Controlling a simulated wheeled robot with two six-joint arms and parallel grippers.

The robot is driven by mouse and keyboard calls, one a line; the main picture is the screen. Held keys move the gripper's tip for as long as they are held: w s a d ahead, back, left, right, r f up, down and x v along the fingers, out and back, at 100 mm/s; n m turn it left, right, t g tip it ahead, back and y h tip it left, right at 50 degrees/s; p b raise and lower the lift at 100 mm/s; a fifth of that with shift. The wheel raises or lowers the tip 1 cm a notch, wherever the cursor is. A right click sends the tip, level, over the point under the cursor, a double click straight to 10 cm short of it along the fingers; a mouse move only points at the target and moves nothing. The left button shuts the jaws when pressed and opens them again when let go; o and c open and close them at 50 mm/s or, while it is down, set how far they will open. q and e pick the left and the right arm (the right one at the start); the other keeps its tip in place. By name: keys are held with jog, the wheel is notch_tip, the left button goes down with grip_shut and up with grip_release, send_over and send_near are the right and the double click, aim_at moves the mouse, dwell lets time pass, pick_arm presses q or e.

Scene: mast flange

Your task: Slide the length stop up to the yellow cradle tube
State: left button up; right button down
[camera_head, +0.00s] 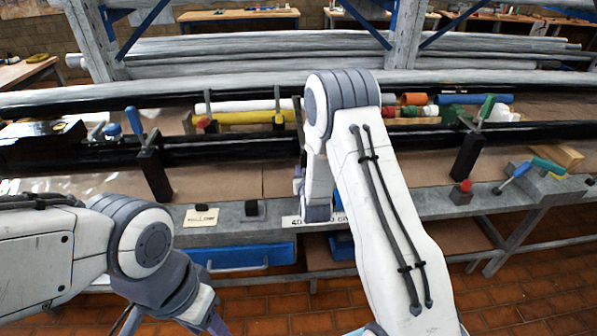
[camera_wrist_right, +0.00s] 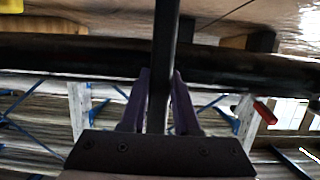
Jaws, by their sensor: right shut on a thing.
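The yellow cradle tube (camera_head: 240,117) lies level behind the black rail, left of my right arm in the head view. My right gripper (camera_wrist_right: 158,95) has its two purple fingers shut on a dark upright bar (camera_wrist_right: 164,45), which looks like part of the length stop. In the head view my right forearm and wrist hide most of this hold. The bar stands apart from the yellow tube, and the exact gap cannot be told. My left gripper (camera_head: 205,318) is low at the bottom left, away from the bench, with its fingers mostly hidden.
A black clamp post with a blue handle (camera_head: 152,165) stands at the left and one with a green handle (camera_head: 467,150) at the right. A red button box (camera_head: 461,192) sits on the front edge. Coloured tube pieces (camera_head: 413,99) lie behind the rail.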

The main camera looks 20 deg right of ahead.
jog(key=shift+w+a+r, duration=0.1)
jog(key=shift+w+a, duration=0.15)
jog(key=shift+a, duration=0.65)
jog(key=shift+a, duration=0.1)
jog(key=c, duration=0.6)
grip_release()
jog(key=shift+a, duration=0.1)
jog(key=shift+c, duration=0.2)
jog(key=shift+s, duration=0.1)
jog(key=v, duration=0.7)
